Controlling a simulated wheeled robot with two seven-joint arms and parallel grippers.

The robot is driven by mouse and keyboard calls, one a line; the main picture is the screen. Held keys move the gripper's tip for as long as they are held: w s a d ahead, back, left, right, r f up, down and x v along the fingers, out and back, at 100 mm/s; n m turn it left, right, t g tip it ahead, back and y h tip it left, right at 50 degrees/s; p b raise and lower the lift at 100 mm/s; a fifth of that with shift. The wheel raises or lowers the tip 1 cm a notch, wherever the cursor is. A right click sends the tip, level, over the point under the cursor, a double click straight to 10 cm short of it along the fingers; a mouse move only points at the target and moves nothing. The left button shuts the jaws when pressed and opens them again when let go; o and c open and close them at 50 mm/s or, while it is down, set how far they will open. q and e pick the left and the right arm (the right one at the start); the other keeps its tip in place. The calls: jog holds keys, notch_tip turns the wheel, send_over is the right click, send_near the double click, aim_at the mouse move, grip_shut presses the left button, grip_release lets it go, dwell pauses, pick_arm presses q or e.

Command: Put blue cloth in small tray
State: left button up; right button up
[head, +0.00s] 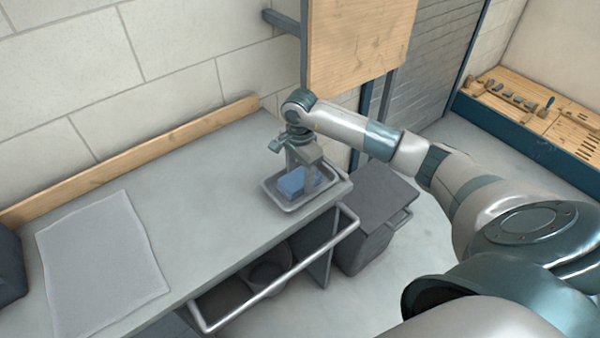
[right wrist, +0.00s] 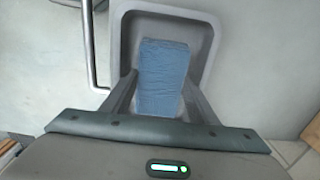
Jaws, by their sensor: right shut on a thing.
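The blue cloth (head: 292,183) is a folded block inside the small grey tray (head: 272,198) at the right end of the counter. My right gripper (head: 303,178) reaches down into the tray and is shut on the cloth. In the right wrist view the cloth (right wrist: 164,75) lies between the two fingers of the right gripper (right wrist: 160,92), within the rim of the tray (right wrist: 207,30). Whether the cloth touches the tray floor is hard to tell. My left gripper is not in view.
A light grey mat (head: 98,262) lies on the left of the counter (head: 195,190). A metal rail (head: 275,280) runs along the counter's front. A dark grey bin (head: 375,215) stands on the floor to the right. A tool bench (head: 530,115) is at the far right. The counter's middle is clear.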

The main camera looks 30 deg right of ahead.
jog(key=shift+f, duration=0.15)
jog(key=shift+f, duration=0.15)
jog(key=o, duration=0.7)
jog(key=shift+o, duration=0.2)
